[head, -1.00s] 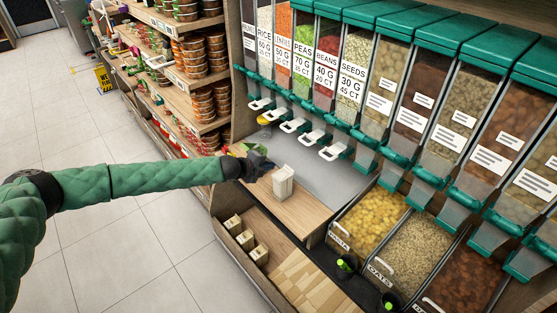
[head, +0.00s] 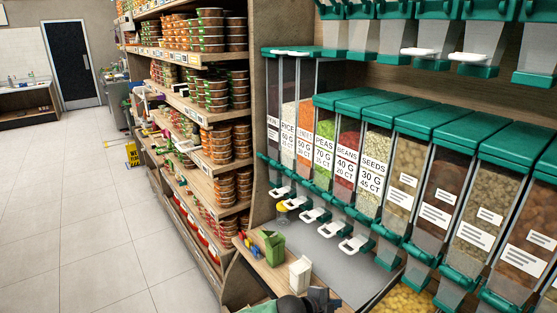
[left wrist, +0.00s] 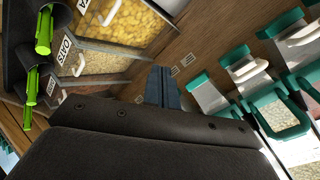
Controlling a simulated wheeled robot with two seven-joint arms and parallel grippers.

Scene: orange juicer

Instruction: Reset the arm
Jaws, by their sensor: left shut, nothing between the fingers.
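My left gripper (head: 318,299) shows at the bottom edge of the head view, just in front of a white carton (head: 300,274) on the wooden counter. In the left wrist view its dark fingers (left wrist: 162,86) are together, with nothing between them. I cannot tell whether it touches the carton. Most of my left arm is below the head picture. My right gripper is in neither view.
A green carton (head: 272,247) stands on the counter beside the white one. Food dispensers with green lids (head: 365,102) line the right side. Shelves of stacked tubs (head: 215,130) stand at the middle. Open tiled floor (head: 75,220) is at left. Labelled bins (left wrist: 118,30) show in the left wrist view.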

